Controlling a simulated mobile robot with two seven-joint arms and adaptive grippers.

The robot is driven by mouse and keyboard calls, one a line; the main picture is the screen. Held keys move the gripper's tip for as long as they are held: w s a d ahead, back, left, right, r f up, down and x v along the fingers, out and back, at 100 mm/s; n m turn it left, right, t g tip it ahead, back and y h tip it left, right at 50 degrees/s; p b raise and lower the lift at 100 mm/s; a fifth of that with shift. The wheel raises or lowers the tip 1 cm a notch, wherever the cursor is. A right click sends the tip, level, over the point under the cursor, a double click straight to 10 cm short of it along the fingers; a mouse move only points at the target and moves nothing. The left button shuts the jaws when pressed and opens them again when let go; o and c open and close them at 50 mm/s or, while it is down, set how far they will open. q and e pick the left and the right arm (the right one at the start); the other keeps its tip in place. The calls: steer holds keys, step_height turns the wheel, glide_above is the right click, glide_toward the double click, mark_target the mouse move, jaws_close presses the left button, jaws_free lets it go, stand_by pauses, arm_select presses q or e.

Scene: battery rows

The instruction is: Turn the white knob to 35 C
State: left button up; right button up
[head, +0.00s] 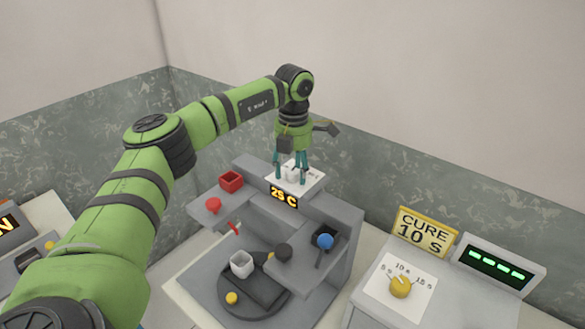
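The white knob (291,174) sits on a white dial plate (311,186) on top of the grey machine. An orange display reading 25 C (284,196) is on the machine's front, just below the plate. My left gripper (291,178) points straight down over the knob, with one teal finger on each side of it. The fingers stand apart; whether they touch the knob I cannot tell. The plate's markings are mostly hidden by the gripper. My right gripper is not in view.
To the right are a yellow knob (400,286), a CURE 10 S sign (424,232) and a green-lit display (498,266). A wall stands behind.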

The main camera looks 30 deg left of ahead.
mark_target(293, 171)
arm_select(q)
steer(key=shift+r, duration=0.1)
step_height(293, 171, up, 12)
stand_by(0.5)
steer(key=shift+d, duration=0.1)
stand_by(0.4)
